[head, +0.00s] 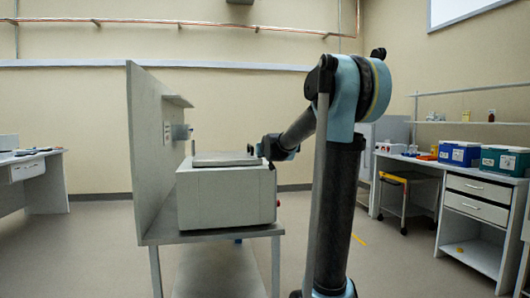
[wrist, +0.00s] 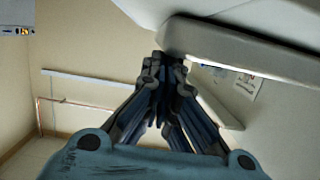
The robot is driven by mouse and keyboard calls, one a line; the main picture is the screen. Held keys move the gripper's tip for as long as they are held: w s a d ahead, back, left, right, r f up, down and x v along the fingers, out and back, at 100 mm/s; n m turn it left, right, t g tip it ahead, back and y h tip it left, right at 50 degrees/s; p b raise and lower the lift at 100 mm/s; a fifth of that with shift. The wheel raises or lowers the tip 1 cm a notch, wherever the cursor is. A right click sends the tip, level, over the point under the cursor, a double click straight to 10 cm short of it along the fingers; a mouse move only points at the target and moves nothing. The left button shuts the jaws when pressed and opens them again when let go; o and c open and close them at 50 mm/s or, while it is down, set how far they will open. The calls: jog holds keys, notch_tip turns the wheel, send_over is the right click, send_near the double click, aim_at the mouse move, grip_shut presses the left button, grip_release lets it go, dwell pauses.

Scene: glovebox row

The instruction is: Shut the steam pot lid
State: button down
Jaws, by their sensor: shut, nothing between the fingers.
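The steam pot (head: 226,200) is a pale grey box on a grey bench. Its lid (head: 225,159) shows as a thin flat plate on top, lying nearly level; I cannot tell whether it is fully down. My gripper (head: 262,148) is at the right end of the lid, just above the pot's top right edge. In the wrist view my gripper's fingertips (wrist: 170,62) are together with nothing between them. They are close to the end of a pale slab (wrist: 240,47); I cannot tell whether they touch it or whether it is the lid.
The bench (head: 180,238) has a tall grey side panel (head: 150,140) left of the pot, with a small shelf. A side counter (head: 465,168) at the right holds a blue box (head: 459,153) and a green box (head: 503,160). Open floor lies between bench and counter.

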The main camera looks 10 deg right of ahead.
jog(key=shift+s+f, duration=0.2)
jog(key=shift+f, duration=0.2)
jog(key=shift+d, duration=0.1)
notch_tip(320, 180, up, 5)
jog(key=shift+w+f, duration=0.15)
jog(key=shift+f, duration=0.05)
jog(key=shift+v, duration=4.95)
jog(key=s+d+f+g, duration=0.2)
jog(key=s+f+g, duration=0.2)
jog(key=s+f, duration=0.9)
jog(key=s+d+f+g+h, duration=0.1)
jog(key=s+d+f+g, duration=0.2)
jog(key=s+f, duration=1.1)
jog(key=s+d+f+m+g, duration=0.1)
jog(key=s+f+g, duration=0.4)
jog(key=s+f, duration=0.8)
jog(key=s+d, duration=0.1)
jog(key=s, duration=0.1)
jog(key=shift+s+d+f+g+h, duration=0.3)
jog(key=shift+s+f+g+h, duration=0.05)
jog(key=shift+f+g+h, duration=0.05)
